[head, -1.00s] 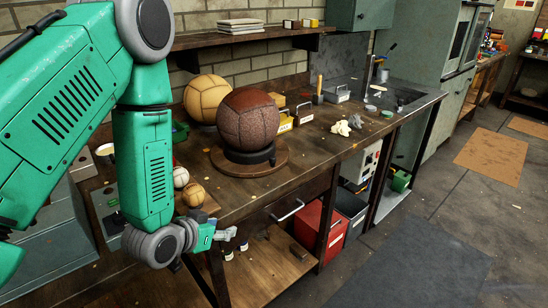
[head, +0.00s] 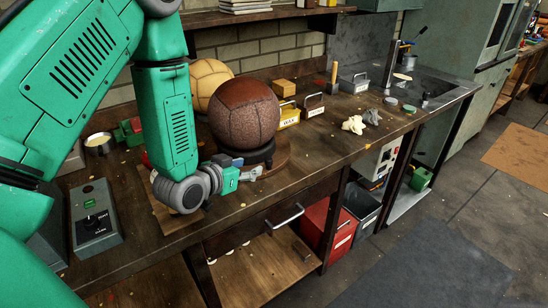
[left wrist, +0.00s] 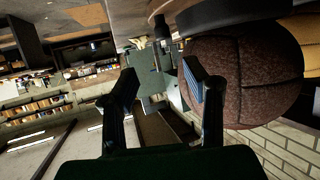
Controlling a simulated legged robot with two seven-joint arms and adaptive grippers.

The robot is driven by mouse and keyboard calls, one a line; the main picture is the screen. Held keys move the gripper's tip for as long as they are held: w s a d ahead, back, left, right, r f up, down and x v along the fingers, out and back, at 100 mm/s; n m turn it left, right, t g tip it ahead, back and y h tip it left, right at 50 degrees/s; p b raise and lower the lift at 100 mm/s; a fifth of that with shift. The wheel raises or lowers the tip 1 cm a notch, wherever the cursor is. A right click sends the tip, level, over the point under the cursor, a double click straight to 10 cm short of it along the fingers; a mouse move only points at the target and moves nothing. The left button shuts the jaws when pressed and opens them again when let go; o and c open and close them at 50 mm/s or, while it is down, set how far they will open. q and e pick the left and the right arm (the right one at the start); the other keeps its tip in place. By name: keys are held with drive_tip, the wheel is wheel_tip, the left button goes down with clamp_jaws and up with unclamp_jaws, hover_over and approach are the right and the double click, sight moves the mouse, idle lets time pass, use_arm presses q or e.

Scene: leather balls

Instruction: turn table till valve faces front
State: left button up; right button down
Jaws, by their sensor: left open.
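A dark brown leather ball (head: 243,113) rests on a black ring stand (head: 262,153) on a round wooden turntable (head: 280,163) on the workbench. I cannot make out a valve on the ball. My left gripper (head: 251,173) is at the turntable's front edge, low beside the stand; whether it touches is unclear. In the left wrist view, which is tilted over, its two fingers (left wrist: 160,80) are apart with nothing between them. The ball (left wrist: 243,80) is just right of them there. My forearm hides the turntable's left part. My right gripper is not in view.
A tan ball (head: 208,82) stands behind the brown one. A yellow-fronted caddy (head: 289,118), pale crumpled pieces (head: 354,125) and small tins lie to the right. A grey control box (head: 95,220) is at the left. The bench front right of my gripper is mostly clear.

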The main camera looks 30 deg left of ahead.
sight(267, 160)
use_arm(q)
drive_tip(key=x, duration=0.7)
drive_tip(key=a+x, duration=0.1)
drive_tip(key=x, duration=0.2)
drive_tip(key=shift+f, duration=0.3)
drive_tip(key=shift+w+d+f, duration=0.2)
drive_tip(key=shift+w+d, duration=0.2)
drive_tip(key=shift+w, duration=0.35)
drive_tip(key=shift+c, duration=0.5)
drive_tip(key=shift+a, duration=0.25)
clamp_jaws()
